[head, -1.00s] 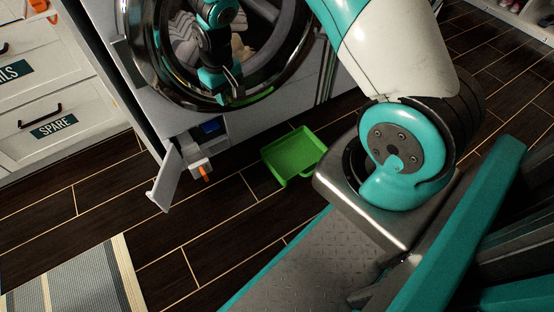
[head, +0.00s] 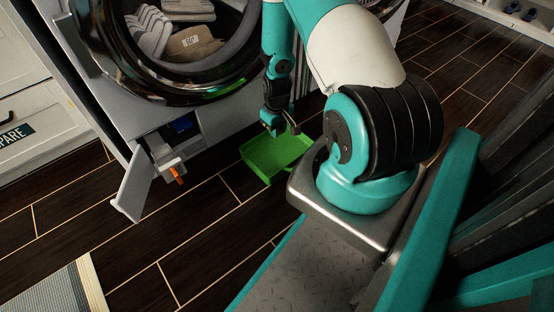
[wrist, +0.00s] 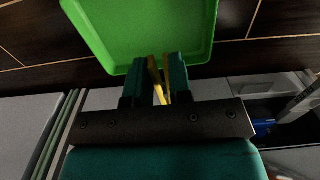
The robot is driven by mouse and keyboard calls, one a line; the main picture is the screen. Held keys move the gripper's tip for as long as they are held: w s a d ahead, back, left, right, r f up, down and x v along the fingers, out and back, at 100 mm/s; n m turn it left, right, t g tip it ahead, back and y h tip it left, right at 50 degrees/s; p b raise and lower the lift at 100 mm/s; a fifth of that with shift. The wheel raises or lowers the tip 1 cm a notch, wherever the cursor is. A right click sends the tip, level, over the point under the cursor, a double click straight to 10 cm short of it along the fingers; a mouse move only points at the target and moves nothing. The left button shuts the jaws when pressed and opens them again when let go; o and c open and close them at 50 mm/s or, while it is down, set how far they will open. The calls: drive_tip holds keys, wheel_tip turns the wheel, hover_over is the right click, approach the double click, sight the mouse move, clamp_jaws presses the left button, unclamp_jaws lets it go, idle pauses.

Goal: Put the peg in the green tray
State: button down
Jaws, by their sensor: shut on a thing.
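The green tray (head: 262,168) lies on the dark floor in front of the washing machine. It fills the top of the wrist view (wrist: 140,30), and it looks empty where it shows. My gripper (head: 282,130) hangs at the tray's machine-side edge in the head view. In the wrist view my gripper (wrist: 161,66) is shut on the peg (wrist: 155,82), a thin yellow, wood-like piece between the teal fingers. The fingertips overlap the tray's near rim in that view; their height above it is unclear. The peg cannot be made out in the head view.
The washing machine's round opening (head: 165,75) holds grey and brown laundry. Below it a small flap (head: 134,187) stands open beside an orange-tipped filter part (head: 177,175). A striped rug (head: 50,292) lies at lower left. The floor left of the tray is clear.

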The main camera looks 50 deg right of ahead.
sight(277, 160)
wheel_tip(277, 160, down, 14)
drive_tip(key=b, duration=0.7)
drive_tip(key=shift+f, duration=0.25)
drive_tip(key=shift+r, duration=0.15)
drive_tip(key=c, duration=1)
unclamp_jaws()
drive_tip(key=shift+c, duration=0.2)
wheel_tip(277, 160, up, 12)
drive_tip(key=p, duration=0.8)
drive_tip(key=shift+w+r, duration=0.1)
